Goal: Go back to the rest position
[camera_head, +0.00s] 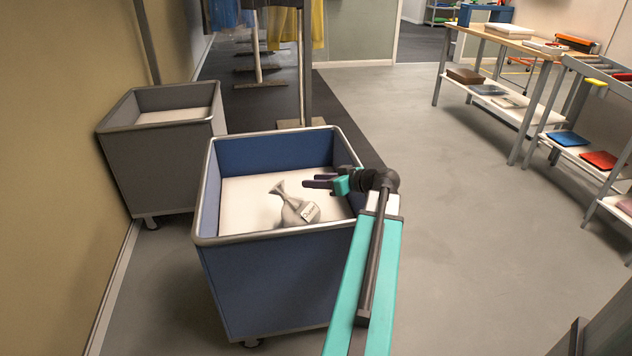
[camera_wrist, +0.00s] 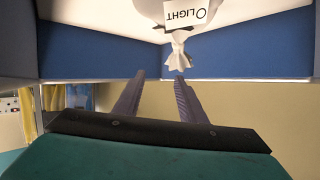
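A small grey-white bag with a tied neck (camera_head: 297,210) lies on the pale floor of the blue bin (camera_head: 268,325). Its label reads "LIGHT" in the wrist view (camera_wrist: 178,45). My gripper (camera_head: 308,182) reaches over the bin's right rim, just right of the bag's neck. In the wrist view the two dark fingers (camera_wrist: 159,80) stand apart with nothing between them, and the bag's neck is beyond the tips, clear of them.
A grey bin (camera_head: 160,175) stands behind left, near the wall. A garment rail (camera_head: 303,70) with blue and yellow clothes is behind the blue bin. Open floor (camera_head: 460,220) lies between.

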